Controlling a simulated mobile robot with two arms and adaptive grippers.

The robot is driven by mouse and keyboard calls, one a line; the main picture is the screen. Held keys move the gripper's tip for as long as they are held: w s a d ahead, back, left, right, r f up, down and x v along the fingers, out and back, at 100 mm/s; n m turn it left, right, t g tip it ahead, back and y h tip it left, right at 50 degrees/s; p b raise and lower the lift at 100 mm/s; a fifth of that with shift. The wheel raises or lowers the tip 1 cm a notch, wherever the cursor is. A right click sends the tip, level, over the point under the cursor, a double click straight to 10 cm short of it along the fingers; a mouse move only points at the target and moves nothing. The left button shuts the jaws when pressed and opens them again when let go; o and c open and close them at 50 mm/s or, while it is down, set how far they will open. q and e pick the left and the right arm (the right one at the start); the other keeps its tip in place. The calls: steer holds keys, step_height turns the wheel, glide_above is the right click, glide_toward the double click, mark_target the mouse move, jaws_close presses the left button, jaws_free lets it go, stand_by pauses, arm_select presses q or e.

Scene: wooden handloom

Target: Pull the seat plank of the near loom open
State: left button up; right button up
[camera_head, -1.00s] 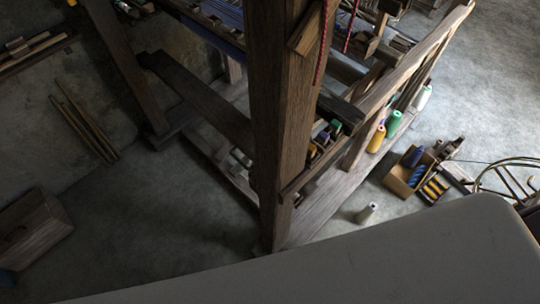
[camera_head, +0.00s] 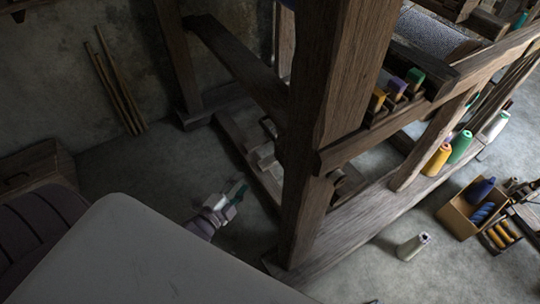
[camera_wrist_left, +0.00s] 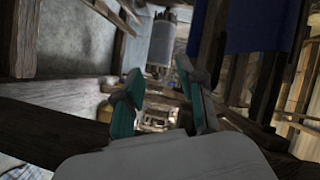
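The near loom is a dark wooden frame with a thick front post (camera_head: 325,130). A dark plank (camera_head: 240,75), which looks like its seat plank, runs from the back left post down to the front post. My left gripper (camera_head: 238,190) is low over the floor, left of the front post and below the plank, apart from both. In the left wrist view its two teal fingers (camera_wrist_left: 159,75) stand apart with nothing between them. A dark wooden beam (camera_wrist_left: 50,92) lies to the left of the fingers there. My right gripper is not in view.
A wooden chest (camera_head: 38,165) stands at the left and thin sticks (camera_head: 118,85) lean on the wall. Spools stand on the lower rail, including a yellow one (camera_head: 437,160). A pale cone (camera_head: 412,246) and a box of spools (camera_head: 470,208) are on the floor at the right.

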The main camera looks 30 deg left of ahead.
mark_target(269, 131)
arm_select(q)
step_height(269, 131, up, 7)
steer(key=m+t+h+b, duration=0.2)
steer(key=m+t+b, duration=0.1)
steer(key=m+b, duration=0.2)
steer(key=shift+t, duration=0.3)
steer(key=shift+b+x, duration=0.5)
steer(key=shift+x, duration=6.9)
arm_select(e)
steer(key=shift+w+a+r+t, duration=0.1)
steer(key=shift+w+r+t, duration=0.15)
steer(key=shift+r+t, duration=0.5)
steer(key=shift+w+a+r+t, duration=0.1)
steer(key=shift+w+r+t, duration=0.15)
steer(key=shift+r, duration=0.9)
arm_select(q)
steer(key=shift+d, duration=0.15)
jaws_close()
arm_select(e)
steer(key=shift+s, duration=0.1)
